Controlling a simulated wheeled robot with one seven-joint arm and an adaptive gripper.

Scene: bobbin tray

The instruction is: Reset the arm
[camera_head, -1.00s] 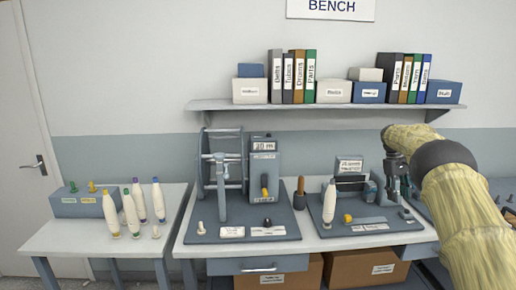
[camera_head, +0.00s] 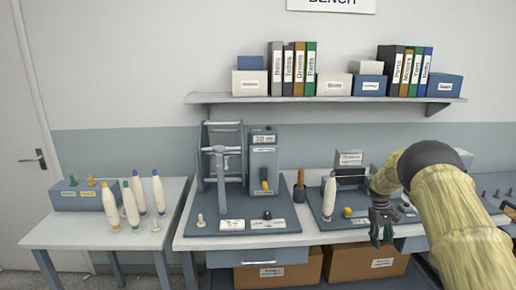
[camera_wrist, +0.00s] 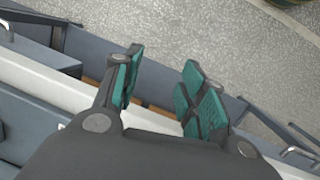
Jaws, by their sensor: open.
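My gripper (camera_head: 381,238) hangs pointing down in front of the right part of the bench, near its front edge. In the wrist view my gripper (camera_wrist: 158,85) shows its two green-padded fingers apart with nothing between them. Below them are the white bench edge (camera_wrist: 60,90) and the speckled floor (camera_wrist: 215,45). My arm covers the right end of the bench.
A winding machine (camera_head: 222,170) stands mid-bench. A white bobbin (camera_head: 328,198) stands on the right-hand device's base, left of my gripper. Several bobbins (camera_head: 133,205) stand on the left table (camera_head: 75,235). A shelf (camera_head: 330,100) with binders runs above. Cardboard boxes (camera_head: 360,262) sit below.

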